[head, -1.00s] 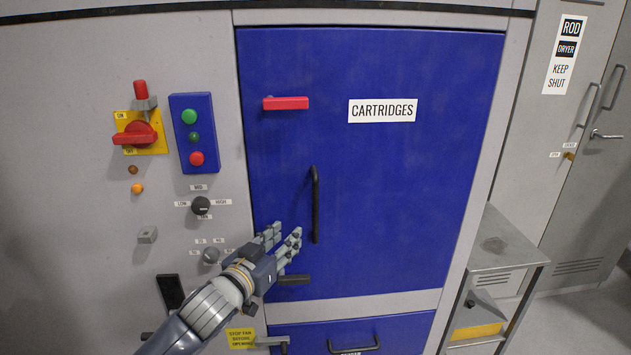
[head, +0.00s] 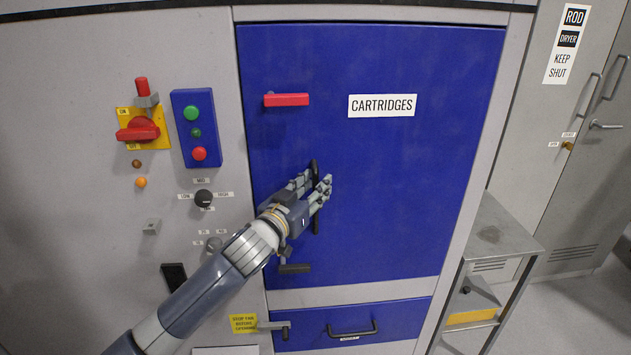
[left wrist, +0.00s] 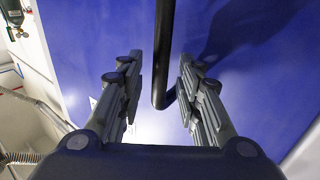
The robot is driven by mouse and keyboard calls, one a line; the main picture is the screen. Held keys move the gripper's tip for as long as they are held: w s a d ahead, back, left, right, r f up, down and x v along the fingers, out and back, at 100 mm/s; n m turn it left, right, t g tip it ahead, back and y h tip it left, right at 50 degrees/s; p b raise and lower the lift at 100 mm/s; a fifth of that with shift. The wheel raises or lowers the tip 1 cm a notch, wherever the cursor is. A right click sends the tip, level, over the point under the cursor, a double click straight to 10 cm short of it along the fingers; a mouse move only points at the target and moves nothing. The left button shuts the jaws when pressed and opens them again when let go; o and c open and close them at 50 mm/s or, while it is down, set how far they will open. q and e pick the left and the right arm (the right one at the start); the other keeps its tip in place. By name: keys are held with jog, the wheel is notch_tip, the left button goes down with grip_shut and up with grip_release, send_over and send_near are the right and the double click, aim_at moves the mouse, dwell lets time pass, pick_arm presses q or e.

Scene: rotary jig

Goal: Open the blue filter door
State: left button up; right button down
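The blue filter door (head: 400,190) carries a CARTRIDGES label (head: 381,105) and looks shut in its frame. It has a red latch handle (head: 287,99) at its upper left and a dark latch handle (head: 294,269) at its lower left. Its black vertical pull handle (head: 316,226) is partly hidden behind my left gripper (head: 324,187). In the left wrist view, my left gripper (left wrist: 160,92) is open, and the pull handle (left wrist: 163,55) lies between its fingers, apart from both. My right gripper is not in view.
A panel at the left has a red rotary switch (head: 138,130) and a blue button box (head: 195,129). Below the door is a blue drawer (head: 350,318). A metal cart (head: 500,228) stands at the right, before the rod dryer (head: 560,150).

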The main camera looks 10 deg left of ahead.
pick_arm(q)
jog(key=shift+w+d, duration=0.2)
jog(key=shift+w, duration=0.25)
grip_shut()
jog(key=shift+s+f, duration=0.1)
jog(key=shift+s, duration=0.05)
